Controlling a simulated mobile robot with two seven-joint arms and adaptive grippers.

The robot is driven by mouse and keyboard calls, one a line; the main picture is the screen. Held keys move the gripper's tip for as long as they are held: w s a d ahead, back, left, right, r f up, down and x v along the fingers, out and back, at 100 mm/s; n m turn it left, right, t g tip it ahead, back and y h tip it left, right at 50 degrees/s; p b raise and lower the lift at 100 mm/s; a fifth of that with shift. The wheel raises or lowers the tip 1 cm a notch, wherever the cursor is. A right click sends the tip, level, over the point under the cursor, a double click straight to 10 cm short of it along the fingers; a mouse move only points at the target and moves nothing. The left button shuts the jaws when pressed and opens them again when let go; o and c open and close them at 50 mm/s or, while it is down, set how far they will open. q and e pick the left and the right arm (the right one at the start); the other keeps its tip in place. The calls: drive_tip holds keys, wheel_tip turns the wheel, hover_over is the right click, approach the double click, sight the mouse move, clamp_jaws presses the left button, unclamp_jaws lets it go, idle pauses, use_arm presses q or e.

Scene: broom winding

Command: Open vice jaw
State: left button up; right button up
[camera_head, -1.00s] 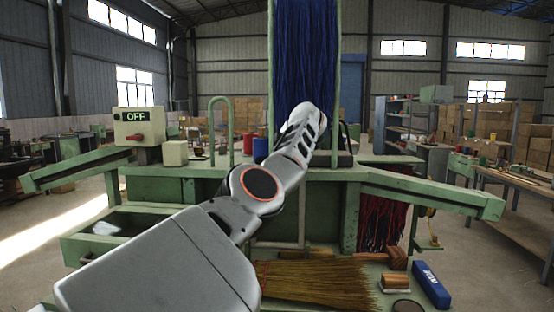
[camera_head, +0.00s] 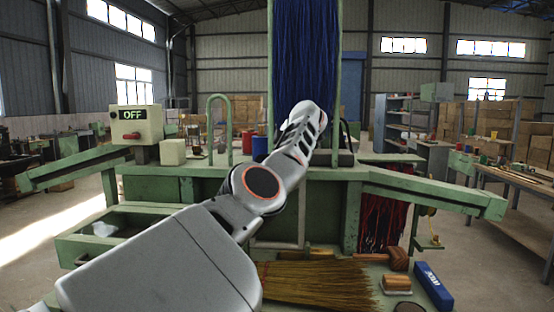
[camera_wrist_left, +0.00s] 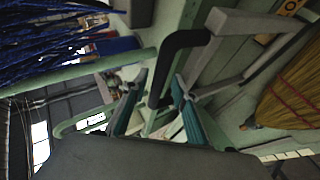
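My left arm (camera_head: 262,190) crosses the middle of the head view and reaches over the green machine bench; it hides its own gripper there. In the left wrist view my left gripper (camera_wrist_left: 157,88) is open, with two teal-padded fingers apart. A black-gripped bent handle (camera_wrist_left: 163,78), joined to a grey metal frame, lies at the fingertips, seemingly between them; I cannot tell whether they touch it. I cannot make out the vice jaws clearly. A straw broom head (camera_head: 318,284) lies at the machine's front and shows at the right of the left wrist view (camera_wrist_left: 292,85). My right gripper is out of view.
The green bench (camera_head: 400,187) has side arms sticking out left and right. A control box reading OFF (camera_head: 136,124) stands at left, above an open drawer (camera_head: 90,245). Blue strands (camera_head: 305,50) hang above. A brush (camera_head: 397,284) and blue box (camera_head: 432,286) lie front right.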

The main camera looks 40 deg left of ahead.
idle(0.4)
use_arm(q)
drive_tip(key=v, duration=1.2)
drive_tip(key=shift+d+f, duration=0.1)
idle(0.4)
